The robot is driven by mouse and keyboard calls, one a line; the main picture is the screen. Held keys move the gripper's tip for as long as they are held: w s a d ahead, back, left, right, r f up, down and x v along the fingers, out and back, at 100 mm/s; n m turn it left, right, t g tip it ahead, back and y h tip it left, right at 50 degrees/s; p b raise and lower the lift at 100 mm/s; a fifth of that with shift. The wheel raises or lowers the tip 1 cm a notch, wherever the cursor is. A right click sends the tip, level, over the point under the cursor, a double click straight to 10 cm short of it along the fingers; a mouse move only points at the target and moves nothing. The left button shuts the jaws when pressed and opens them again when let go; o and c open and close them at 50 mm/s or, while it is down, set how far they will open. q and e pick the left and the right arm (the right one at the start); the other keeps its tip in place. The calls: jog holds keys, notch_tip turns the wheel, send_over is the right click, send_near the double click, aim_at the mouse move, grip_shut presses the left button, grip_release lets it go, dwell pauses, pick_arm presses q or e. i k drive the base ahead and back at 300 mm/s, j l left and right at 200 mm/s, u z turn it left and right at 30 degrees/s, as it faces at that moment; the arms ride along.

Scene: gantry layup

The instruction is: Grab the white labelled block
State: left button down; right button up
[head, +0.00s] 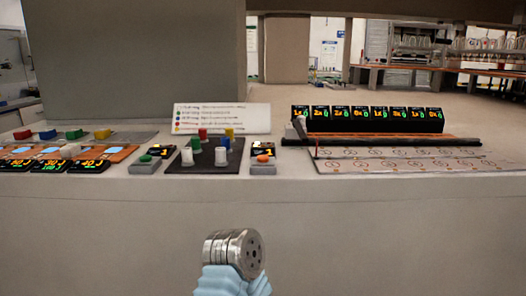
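Which piece is the white labelled block is not clear from this view. Two plain white upright pieces stand at the front of a dark mat (204,172): a left one (187,157) and a right one (221,156). No label can be made out on either. Red (202,134), green and blue pieces stand behind them. A small whitish piece (69,150) sits among the trays at the left. A white board (222,112) with lines of text and coloured dots stands behind the mat. Neither of my grippers shows; a metal joint at bottom centre seems to be mine.
Button boxes with small displays flank the mat, green-topped at left (146,164) and orange-topped at right (263,163). A row of black displays (372,119) stands behind a marked flat panel (415,175) at right. A grey column (135,60) rises behind. The front counter strip is clear.

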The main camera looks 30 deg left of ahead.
aim_at(71, 150)
jog(key=u, duration=2.3)
jog(key=i+j, duration=0.2)
jog(key=j, duration=0.2)
jog(key=i+j+z, duration=0.2)
jog(key=j+z, duration=0.25)
jog(key=j, duration=0.2)
jog(key=i+j+z, duration=0.2)
jog(key=j, duration=0.15)
jog(key=j+z, duration=0.25)
jog(key=j, duration=0.1)
